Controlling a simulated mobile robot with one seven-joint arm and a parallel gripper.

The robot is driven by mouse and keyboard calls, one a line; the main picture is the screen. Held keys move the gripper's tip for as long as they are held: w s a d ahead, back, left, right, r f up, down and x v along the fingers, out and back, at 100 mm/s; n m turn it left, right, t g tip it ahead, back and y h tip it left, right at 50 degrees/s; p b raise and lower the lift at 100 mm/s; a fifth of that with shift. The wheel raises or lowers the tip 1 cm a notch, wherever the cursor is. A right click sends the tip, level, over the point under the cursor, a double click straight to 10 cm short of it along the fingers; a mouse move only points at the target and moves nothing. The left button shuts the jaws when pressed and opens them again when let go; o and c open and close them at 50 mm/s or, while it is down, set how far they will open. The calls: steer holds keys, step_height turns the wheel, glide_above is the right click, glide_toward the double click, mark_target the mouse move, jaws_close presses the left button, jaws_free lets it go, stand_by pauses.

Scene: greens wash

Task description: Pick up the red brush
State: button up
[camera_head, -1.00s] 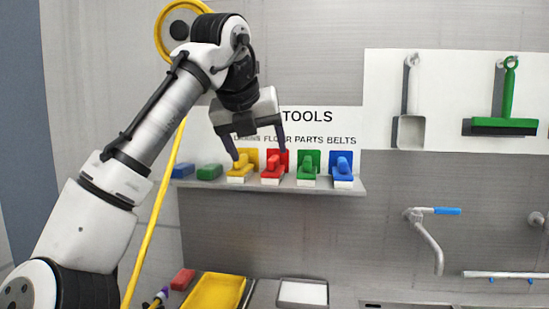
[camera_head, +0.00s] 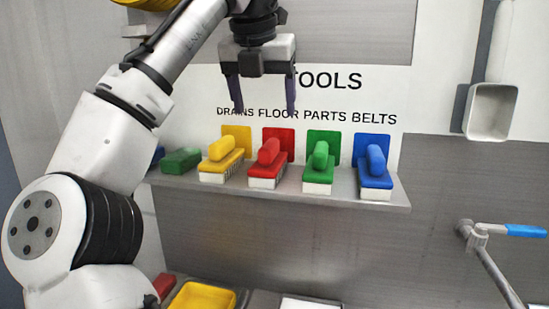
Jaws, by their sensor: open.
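The red brush (camera_head: 267,166) stands on the steel shelf (camera_head: 388,205), bristles down and handle up, in front of a red square on the wall panel. It sits between the yellow brush (camera_head: 222,162) on its left and the green brush (camera_head: 319,170) on its right. My gripper (camera_head: 264,110) is open and empty, pointing down. How far the gripper is in front of the wall is hard to tell.
The blue brush (camera_head: 375,176) stands at the shelf's right. A low green block (camera_head: 181,161) lies to the left, with a blue one partly hidden behind my arm. A scoop (camera_head: 490,110) hangs at right. Below are a yellow tray (camera_head: 204,297) and a tap with a blue handle (camera_head: 525,230).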

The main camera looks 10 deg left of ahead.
mark_target(269, 143)
steer(key=b+x, duration=0.1)
steer(key=x, duration=0.7)
steer(key=shift+s, duration=0.1)
steer(key=shift+p+x, duration=0.65)
steer(key=shift+x, duration=2.1)
steer(key=shift+s, duration=0.15)
steer(key=shift+c, duration=0.4)
steer(key=c, duration=1.1)
steer(key=shift+o, duration=0.2)
steer(key=shift+s+r, duration=0.2)
steer(key=shift+r, duration=0.2)
step_height(269, 143, up, 6)
steer(key=shift+r, duration=0.1)
steer(key=s, duration=1.9)
steer(key=shift+s, duration=0.3)
